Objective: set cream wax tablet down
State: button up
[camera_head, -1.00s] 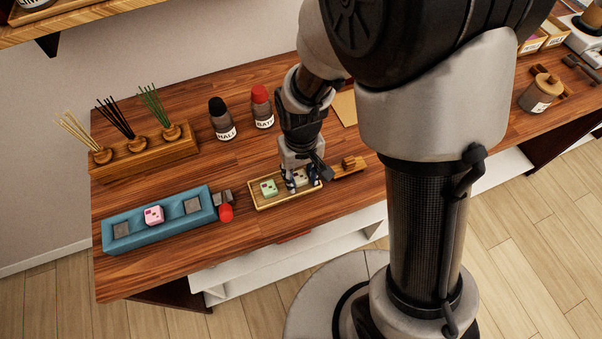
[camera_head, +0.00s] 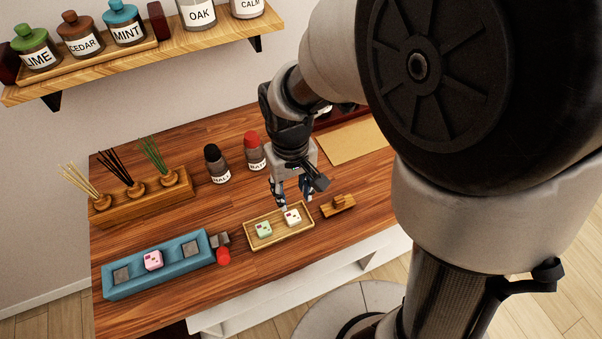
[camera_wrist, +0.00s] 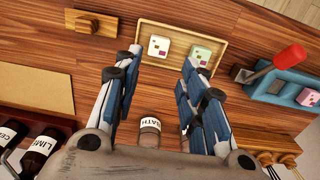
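The cream wax tablet (camera_head: 292,216) lies in the right half of a shallow wooden tray (camera_head: 262,245). A pale green tablet (camera_head: 264,229) lies to its left in the same tray. My gripper (camera_head: 294,202) is above the tray's back edge in the head view. In the wrist view my gripper (camera_wrist: 160,58) has its fingers wide apart with nothing between them.
A blue holder (camera_head: 172,277) with a pink tablet (camera_head: 153,260) in its middle and a red knob (camera_head: 223,257) stands left of the tray. Two labelled bottles (camera_head: 216,164) and a reed stand (camera_head: 145,196) are behind. A small wooden block (camera_head: 338,208) sits right of the tray.

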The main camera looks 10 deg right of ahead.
jog(key=s+d+r+m+t, duration=0.1)
jog(key=s+d+r+t, duration=0.1)
jog(key=s+d+r, duration=0.3)
jog(key=s+d+r+m+t, duration=0.2)
jog(key=s+d+r, duration=0.3)
jog(key=s+r, duration=0.3)
notch_tip(320, 180, up, 2)
jog(key=shift+r+t, duration=0.25)
jog(key=shift+t, duration=0.05)
jog(key=shift+d, duration=0.1)
